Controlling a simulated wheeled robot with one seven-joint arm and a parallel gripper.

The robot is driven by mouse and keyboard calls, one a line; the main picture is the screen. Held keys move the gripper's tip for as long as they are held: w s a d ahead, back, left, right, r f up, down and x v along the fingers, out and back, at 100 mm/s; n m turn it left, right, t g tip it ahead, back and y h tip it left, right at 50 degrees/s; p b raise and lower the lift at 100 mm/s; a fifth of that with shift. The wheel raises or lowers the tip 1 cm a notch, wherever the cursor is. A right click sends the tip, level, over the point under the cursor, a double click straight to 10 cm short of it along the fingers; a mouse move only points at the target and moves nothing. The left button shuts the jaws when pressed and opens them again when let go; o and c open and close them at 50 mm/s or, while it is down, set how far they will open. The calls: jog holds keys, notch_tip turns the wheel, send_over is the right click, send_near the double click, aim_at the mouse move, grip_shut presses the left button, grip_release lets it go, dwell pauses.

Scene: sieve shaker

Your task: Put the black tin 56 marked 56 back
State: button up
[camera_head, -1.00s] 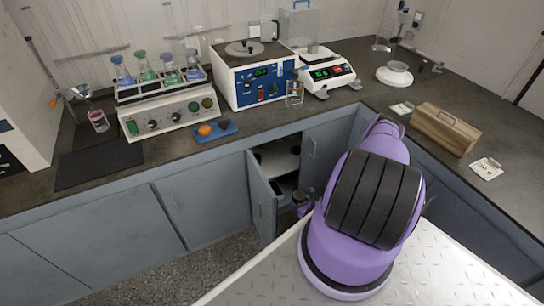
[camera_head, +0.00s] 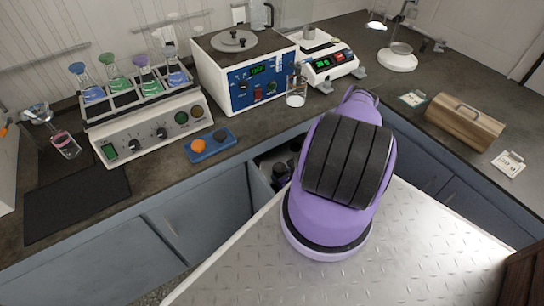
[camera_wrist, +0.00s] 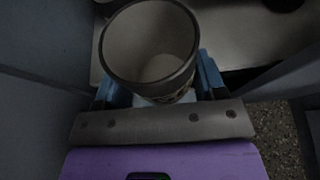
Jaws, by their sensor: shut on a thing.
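In the wrist view, my gripper (camera_wrist: 155,98) has its blue fingers on both sides of a round, open-topped tin (camera_wrist: 150,45). The tin has a dark rim and a pale, empty-looking inside. It is upright or nearly so, over a pale shelf (camera_wrist: 225,50) of a cupboard. No number 56 shows on the part in view, and I cannot tell whether its base touches the shelf. In the head view, my purple arm hides the gripper and the tin. Dark round things (camera_head: 281,172) show in the open cupboard under the counter.
Grey cupboard walls stand close on both sides in the wrist view, and a dark object (camera_wrist: 284,4) is at the far edge. On the counter are a flask rack (camera_head: 150,120), a blue-fronted machine (camera_head: 245,85), a balance (camera_head: 325,62) and a wooden box (camera_head: 463,122).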

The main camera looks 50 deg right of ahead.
send_over(276, 161)
jog(key=shift+a+f, duration=0.2)
jog(key=shift+f, duration=0.45)
notch_tip(276, 161, down, 2)
jog(key=shift+f, duration=0.25)
jog(key=shift+c, duration=1.3)
jog(key=shift+f, duration=0.5)
jog(key=o, duration=1.2)
jog(key=v, duration=1.2)
jog(key=shift+s, duration=0.1)
